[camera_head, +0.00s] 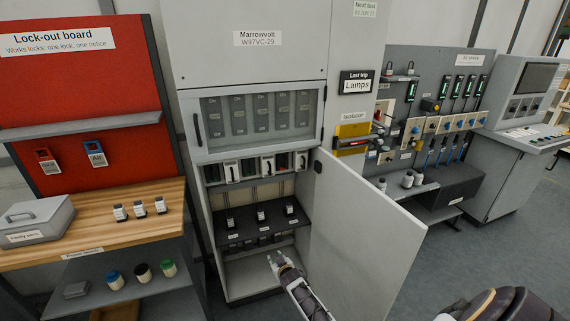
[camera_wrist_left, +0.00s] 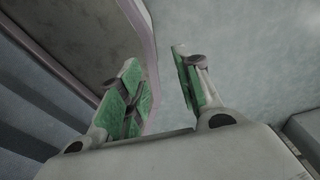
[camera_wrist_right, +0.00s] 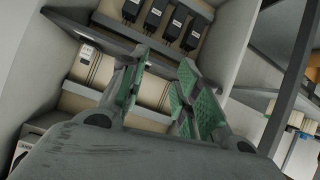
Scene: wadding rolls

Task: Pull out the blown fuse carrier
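The grey cabinet (camera_head: 255,55) stands open at the bottom. A row of black and white fuse carriers (camera_head: 250,168) sits below its windowed panel, and a dark shelf below holds three small black and white blocks (camera_head: 261,216). I cannot tell which carrier is blown. My right gripper (camera_head: 276,258) is low at the cabinet opening, below the shelf, open and empty. In the right wrist view its fingers (camera_wrist_right: 163,60) are apart, with dark carriers (camera_wrist_right: 154,18) beyond them. My left gripper (camera_wrist_left: 155,70) is open and empty; it is outside the head view.
The open cabinet door (camera_head: 365,235) swings out to the right of my right gripper. A wooden bench (camera_head: 100,238) with three small blocks and a grey box (camera_head: 38,222) stands left, under the red lock-out board (camera_head: 85,85). A grey tool panel (camera_head: 440,65) stands right.

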